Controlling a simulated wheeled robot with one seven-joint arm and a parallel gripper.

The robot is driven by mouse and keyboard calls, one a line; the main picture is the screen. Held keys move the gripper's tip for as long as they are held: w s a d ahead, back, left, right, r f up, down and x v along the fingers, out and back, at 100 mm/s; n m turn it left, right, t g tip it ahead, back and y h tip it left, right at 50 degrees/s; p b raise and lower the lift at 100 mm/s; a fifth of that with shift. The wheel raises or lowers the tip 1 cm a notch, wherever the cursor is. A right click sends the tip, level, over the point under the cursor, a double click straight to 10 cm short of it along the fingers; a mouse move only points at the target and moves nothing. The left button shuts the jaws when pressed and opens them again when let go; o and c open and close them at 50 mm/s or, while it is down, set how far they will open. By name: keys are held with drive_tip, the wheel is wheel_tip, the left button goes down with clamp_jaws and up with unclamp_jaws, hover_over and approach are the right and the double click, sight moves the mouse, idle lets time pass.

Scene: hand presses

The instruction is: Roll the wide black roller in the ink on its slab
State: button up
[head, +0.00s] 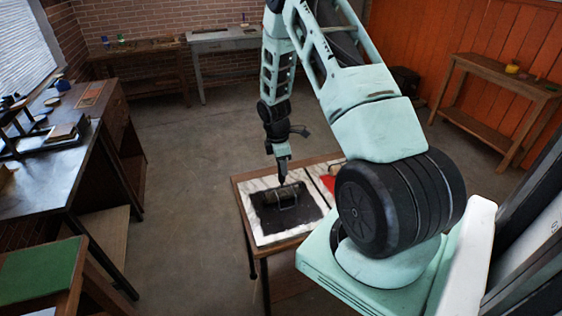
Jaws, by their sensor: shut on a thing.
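The marble slab (256,225) lies on a small wooden table in the middle of the view. A broad dark patch of black ink (296,219) covers most of the slab. The wide black roller (273,200) is on the far part of the ink, with a thin metal frame showing beside it. My gripper (282,182) points down at the roller from above and is shut on it. The exact grip is too small to make out, and I cannot tell whether the roller presses on the ink.
A second slab with a red patch (328,182) lies to the right, partly hidden by my arm. A dark bench (70,165) with a press stands at left, a green-topped table (40,276) at lower left. A wooden side table (500,70) stands at the orange wall. The floor between is clear.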

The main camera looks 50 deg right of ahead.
drive_tip(key=s+a, duration=0.6)
drive_tip(key=s, duration=0.3)
drive_tip(key=shift+s+b, duration=0.35)
drive_tip(key=shift+b, duration=0.05)
idle(0.9)
drive_tip(key=shift+d+r, duration=0.1)
drive_tip(key=shift+r, duration=0.05)
